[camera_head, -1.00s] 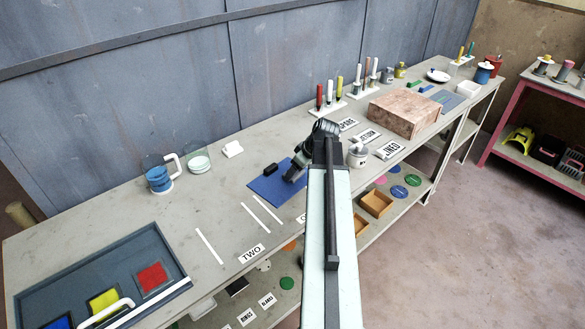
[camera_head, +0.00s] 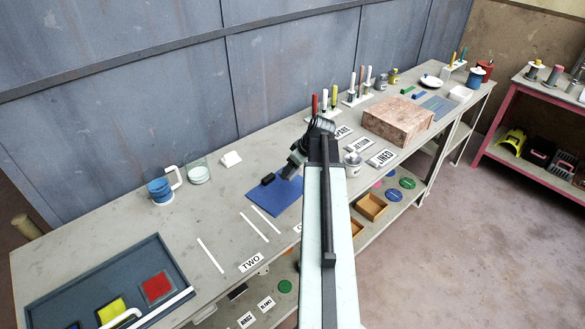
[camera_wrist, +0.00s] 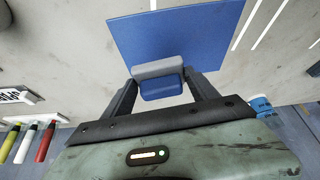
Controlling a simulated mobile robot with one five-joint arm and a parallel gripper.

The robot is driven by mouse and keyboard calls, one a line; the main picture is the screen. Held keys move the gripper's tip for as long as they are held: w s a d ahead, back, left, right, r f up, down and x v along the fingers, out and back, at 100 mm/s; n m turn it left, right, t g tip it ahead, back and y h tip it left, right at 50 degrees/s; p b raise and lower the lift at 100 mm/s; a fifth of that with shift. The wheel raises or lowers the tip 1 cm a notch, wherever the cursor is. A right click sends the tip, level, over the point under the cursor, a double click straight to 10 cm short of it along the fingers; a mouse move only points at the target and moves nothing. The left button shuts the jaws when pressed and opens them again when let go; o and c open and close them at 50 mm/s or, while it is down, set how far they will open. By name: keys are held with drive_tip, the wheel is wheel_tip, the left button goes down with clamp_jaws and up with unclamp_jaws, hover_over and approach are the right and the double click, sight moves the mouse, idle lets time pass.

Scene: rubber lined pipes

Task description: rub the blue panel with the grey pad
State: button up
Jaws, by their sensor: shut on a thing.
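The blue panel (camera_head: 272,200) lies flat on the bench, and it fills the upper middle of the wrist view (camera_wrist: 200,35). My gripper (camera_wrist: 163,86) is shut on the grey pad (camera_wrist: 158,68), a small block whose lower part looks blue in the wrist view. In the head view the pad (camera_head: 268,180) looks dark and sits at the panel's far left edge, with my gripper (camera_head: 285,172) tilted down to it from the right. It overlaps the panel's edge in the wrist view. I cannot tell whether its underside touches the panel.
White strips (camera_head: 211,255) and a TWO label (camera_head: 251,262) lie left of the panel. A pen rack (camera_head: 322,114) and brick-like block (camera_head: 398,121) lie rightward.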

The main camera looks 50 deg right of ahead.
wheel_tip(320, 180, up, 3)
drive_tip(key=p, duration=0.3)
drive_tip(key=shift+r, duration=0.15)
idle(0.4)
